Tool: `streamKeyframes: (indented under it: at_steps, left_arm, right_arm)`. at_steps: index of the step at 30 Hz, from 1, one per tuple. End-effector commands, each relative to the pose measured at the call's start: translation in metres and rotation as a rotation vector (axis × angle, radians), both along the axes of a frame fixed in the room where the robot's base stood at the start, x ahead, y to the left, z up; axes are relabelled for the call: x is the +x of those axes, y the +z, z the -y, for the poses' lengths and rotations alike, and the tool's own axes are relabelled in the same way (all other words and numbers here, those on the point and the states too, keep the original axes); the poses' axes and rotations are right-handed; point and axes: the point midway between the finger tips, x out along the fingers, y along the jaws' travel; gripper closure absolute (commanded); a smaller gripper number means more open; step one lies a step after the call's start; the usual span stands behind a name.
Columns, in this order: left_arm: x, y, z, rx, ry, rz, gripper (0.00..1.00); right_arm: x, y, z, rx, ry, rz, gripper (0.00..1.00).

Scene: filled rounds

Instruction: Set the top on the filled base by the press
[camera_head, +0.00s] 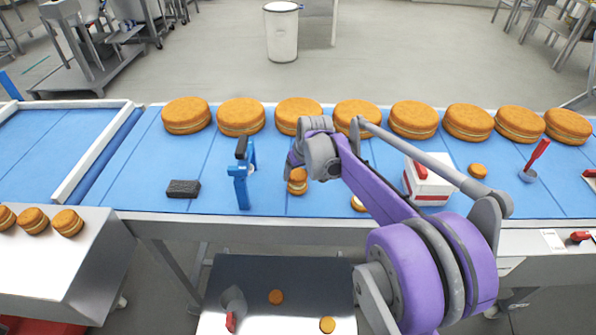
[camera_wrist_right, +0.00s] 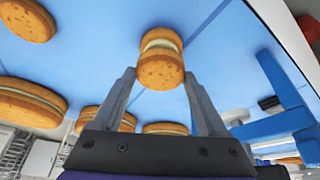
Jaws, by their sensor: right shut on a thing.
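My right gripper (camera_head: 297,172) is shut on a small golden-brown top (camera_wrist_right: 161,73), its two fingers on either side of it. Directly under the top is a base (camera_head: 297,188) with a pale filling. In the right wrist view the pale filling (camera_wrist_right: 161,45) shows as a band between the two rounds, and they look stacked and touching. The blue press (camera_head: 242,186) with a black handle stands just left of them on the blue belt; it also shows in the right wrist view (camera_wrist_right: 280,125). My left gripper is in neither view.
Large filled rounds (camera_head: 241,117) line the belt's far side. A black block (camera_head: 184,188) lies left of the press. Right are a filled round (camera_head: 358,203) partly behind my arm, a white-and-red box (camera_head: 430,187), a small round (camera_head: 478,170) and a red-handled tool (camera_head: 537,155).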

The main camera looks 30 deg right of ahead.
Motion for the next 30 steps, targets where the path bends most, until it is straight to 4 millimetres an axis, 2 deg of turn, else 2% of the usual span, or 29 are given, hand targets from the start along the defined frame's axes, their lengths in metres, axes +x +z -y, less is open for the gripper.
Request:
streamKeyframes:
  at_steps: [30]
  left_arm:
    - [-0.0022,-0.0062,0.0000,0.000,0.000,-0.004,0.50]
  right_arm:
    - [-0.0005,-0.0088,0.0001,0.000,0.000,-0.001,0.49]
